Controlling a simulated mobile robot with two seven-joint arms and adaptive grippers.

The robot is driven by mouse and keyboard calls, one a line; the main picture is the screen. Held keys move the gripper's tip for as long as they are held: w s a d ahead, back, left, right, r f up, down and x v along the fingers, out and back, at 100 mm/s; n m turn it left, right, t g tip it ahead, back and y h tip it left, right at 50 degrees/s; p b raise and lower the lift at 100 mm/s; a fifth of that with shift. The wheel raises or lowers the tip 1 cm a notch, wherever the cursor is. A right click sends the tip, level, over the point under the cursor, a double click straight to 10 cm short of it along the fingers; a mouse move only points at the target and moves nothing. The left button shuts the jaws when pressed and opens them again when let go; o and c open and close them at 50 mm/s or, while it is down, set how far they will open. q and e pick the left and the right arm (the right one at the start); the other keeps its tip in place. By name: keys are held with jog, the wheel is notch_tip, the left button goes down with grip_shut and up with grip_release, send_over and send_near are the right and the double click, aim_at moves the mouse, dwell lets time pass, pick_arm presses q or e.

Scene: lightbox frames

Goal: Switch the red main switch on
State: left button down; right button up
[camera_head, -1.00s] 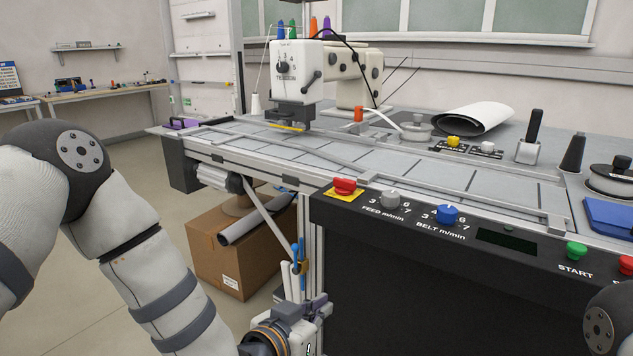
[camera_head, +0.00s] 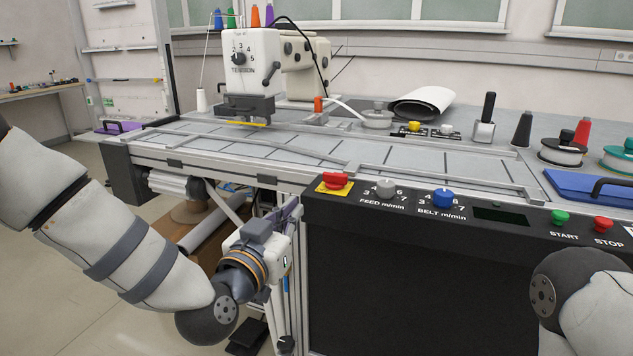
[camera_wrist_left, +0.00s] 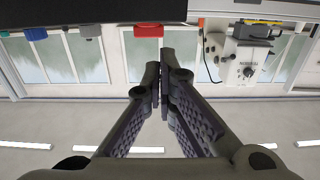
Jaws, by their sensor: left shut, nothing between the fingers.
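The red main switch (camera_head: 335,180) sits on a yellow plate at the left end of the black control panel (camera_head: 480,216). It also shows in the left wrist view as a red knob (camera_wrist_left: 148,30), just beyond the fingertips and slightly to their left. My left gripper (camera_head: 293,207) is below and left of the switch, in front of the table frame, and apart from it. Its dark fingers (camera_wrist_left: 160,72) are shut with nothing between them. The switch's on or off position cannot be told. My right gripper is out of view; only part of my right arm shows.
To the right on the panel are a grey feed knob (camera_head: 385,187), a blue belt knob (camera_head: 442,197), a green start button (camera_head: 560,217) and a red stop button (camera_head: 603,224). A sewing machine (camera_head: 255,65) stands behind. The table's metal frame is close to the left gripper.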

aim_at(325, 176)
pick_arm(q)
jog(key=shift+d, duration=0.1)
